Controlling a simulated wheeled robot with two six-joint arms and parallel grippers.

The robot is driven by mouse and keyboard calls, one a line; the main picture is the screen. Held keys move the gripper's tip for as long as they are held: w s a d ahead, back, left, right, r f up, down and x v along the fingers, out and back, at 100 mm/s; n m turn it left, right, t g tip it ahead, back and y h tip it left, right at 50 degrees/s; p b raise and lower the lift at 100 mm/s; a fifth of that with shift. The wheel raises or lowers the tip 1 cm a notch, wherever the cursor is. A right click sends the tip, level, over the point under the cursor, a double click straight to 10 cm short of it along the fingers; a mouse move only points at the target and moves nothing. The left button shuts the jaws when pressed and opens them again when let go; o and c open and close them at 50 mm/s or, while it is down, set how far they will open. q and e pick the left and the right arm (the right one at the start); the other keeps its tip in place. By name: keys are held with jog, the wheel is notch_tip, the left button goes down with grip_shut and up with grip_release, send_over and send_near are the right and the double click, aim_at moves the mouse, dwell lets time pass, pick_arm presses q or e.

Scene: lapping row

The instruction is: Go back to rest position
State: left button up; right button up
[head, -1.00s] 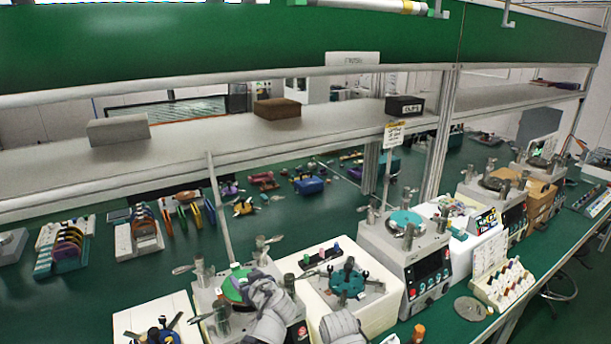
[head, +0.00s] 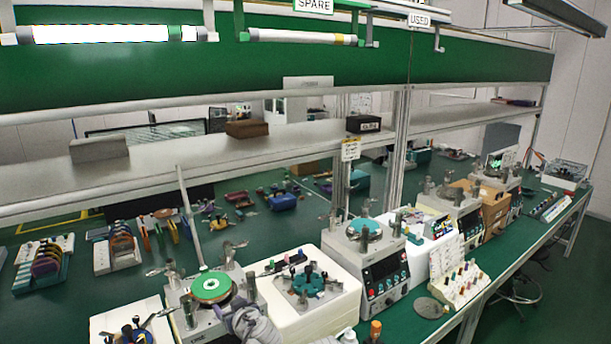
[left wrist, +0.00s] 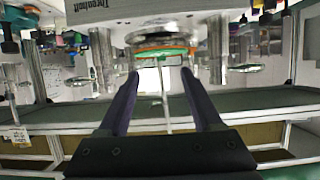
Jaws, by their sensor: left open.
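My left gripper (head: 229,308) is at the bottom of the head view, at the front edge of a lapping machine (head: 199,327) whose round plate carries a green disc (head: 211,286). The left wrist view shows the two dark fingers of my left gripper (left wrist: 160,78) spread apart with nothing between them. In that view the machine and the green rim of the disc (left wrist: 160,51) show beyond the fingertips. I cannot make out my right gripper.
A white block with a teal fixture (head: 306,284) and another lapping machine (head: 383,279) stand to the right. An amber-capped bottle (head: 375,331) is at the front edge. A grey shelf (head: 200,158) crosses above the green bench.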

pick_arm(q)
jog(key=s+d+f+m+g+h, duration=0.3)
jog(key=s+d+f+m+g, duration=0.2)
jog(key=s, duration=0.6)
jog(key=s+d+f+m+g+h, duration=0.3)
jog(key=s+d+f+m+g, duration=0.2)
jog(key=s+d+f, duration=0.3)
jog(key=s+g, duration=0.1)
jog(key=s, duration=0.1)
jog(key=shift+s+d+f+m, duration=0.25)
jog(key=shift+s+d+m, duration=0.05)
jog(key=shift+s+d, duration=0.1)
jog(key=shift+a, duration=0.1)
